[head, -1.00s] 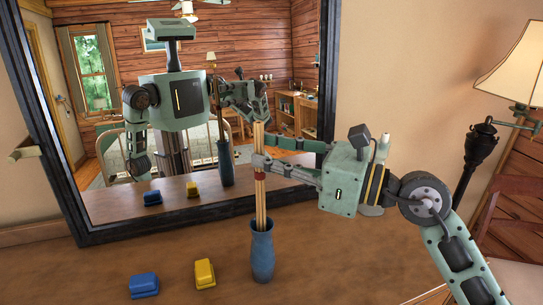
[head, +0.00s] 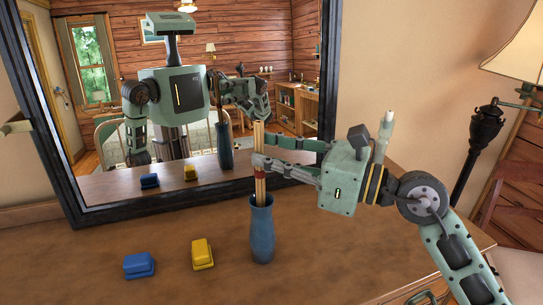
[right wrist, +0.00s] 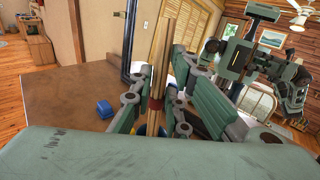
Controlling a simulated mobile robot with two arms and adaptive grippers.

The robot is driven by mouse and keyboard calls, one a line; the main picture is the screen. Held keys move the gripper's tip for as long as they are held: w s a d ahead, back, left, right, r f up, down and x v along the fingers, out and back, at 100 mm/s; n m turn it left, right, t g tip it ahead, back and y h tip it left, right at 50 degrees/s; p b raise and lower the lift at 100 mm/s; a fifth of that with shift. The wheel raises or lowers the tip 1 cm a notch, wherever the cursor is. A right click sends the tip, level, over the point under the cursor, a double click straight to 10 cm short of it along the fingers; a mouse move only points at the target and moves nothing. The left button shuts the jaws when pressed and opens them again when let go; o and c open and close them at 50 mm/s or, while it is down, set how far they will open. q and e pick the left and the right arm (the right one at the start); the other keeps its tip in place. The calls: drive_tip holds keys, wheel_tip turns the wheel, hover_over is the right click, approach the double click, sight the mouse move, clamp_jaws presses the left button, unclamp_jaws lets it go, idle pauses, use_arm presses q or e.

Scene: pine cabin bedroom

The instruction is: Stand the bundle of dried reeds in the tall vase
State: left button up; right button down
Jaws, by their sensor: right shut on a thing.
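The bundle of dried reeds (head: 259,186) is pale and thin, with a red band around it. It stands nearly upright in the mouth of the tall blue vase (head: 261,235) on the wooden top. Its lower ends are hidden inside the vase. My right gripper (head: 260,150) is shut on the reeds near the band, a little above the vase rim. In the right wrist view the reeds (right wrist: 161,58) run between the fingers, and the vase is mostly hidden. My left gripper shows in neither view directly; the mirror reflects a lowered arm.
A blue block (head: 139,265) and a yellow block (head: 202,253) lie left of the vase on the wooden top (head: 190,225). A large black-framed mirror (head: 75,217) stands behind. A lamp (head: 517,55) is at the right. The top's left part is clear.

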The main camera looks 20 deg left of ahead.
drive_tip(key=c, duration=1.6)
unclamp_jaws()
drive_tip(key=d, duration=0.4)
drive_tip(key=s+d, duration=0.1)
drive_tip(key=d, duration=0.3)
drive_tip(key=s+d, duration=0.1)
drive_tip(key=d, duration=0.3)
drive_tip(key=shift+s, duration=0.1)
